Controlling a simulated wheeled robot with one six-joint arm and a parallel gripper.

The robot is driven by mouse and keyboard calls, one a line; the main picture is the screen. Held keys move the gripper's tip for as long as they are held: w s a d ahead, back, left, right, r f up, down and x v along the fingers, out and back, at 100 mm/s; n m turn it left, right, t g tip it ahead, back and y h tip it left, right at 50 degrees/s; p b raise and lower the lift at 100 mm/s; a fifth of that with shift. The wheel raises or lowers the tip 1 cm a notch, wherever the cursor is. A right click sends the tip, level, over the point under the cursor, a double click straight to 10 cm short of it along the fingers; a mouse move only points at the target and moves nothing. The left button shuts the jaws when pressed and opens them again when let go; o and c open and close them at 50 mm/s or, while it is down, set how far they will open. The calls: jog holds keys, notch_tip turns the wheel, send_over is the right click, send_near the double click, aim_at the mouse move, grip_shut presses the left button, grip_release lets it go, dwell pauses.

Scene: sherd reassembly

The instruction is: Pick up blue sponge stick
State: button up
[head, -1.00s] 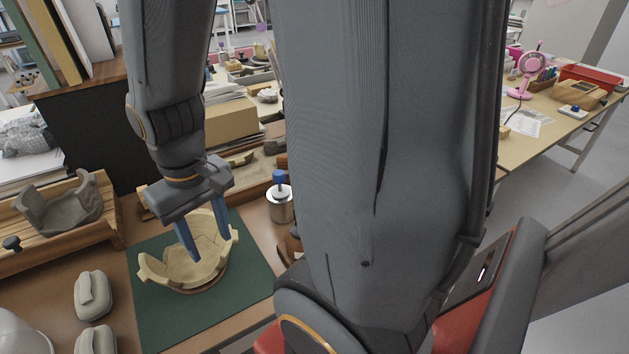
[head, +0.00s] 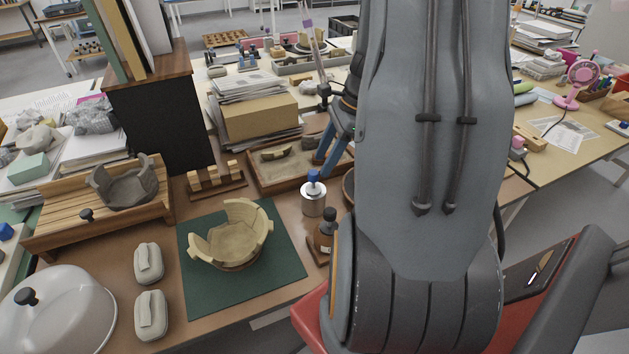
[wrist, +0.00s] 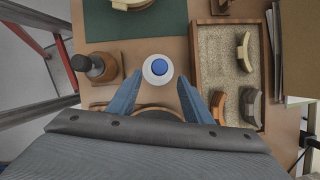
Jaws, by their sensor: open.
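The blue sponge stick (head: 314,178) stands upright in a silvery cup (head: 313,200) on the brown table, right of the green mat; only its blue top shows above the rim. In the wrist view the round blue top (wrist: 159,68) sits inside the cup's pale rim (wrist: 147,76), just beyond my fingertips. My gripper (wrist: 159,82) is open and empty, with one blue finger on either side of the cup's near side. In the head view my gripper (head: 323,150) is partly hidden behind my arm, close behind the stick.
A brown bottle on a wooden stand (head: 325,238) is near the cup. A sand tray with sherds (head: 262,180) lies behind it. A partly assembled tan bowl (head: 231,246) rests on the green mat (head: 200,300). The mat's right front is bare.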

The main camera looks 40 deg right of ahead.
aim_at(317, 172)
jog(key=shift+a+p+x, duration=0.2)
jog(key=shift+p+x, duration=0.65)
jog(key=shift+x, duration=2.9)
jog(key=shift+r, duration=0.1)
jog(key=c, duration=0.6)
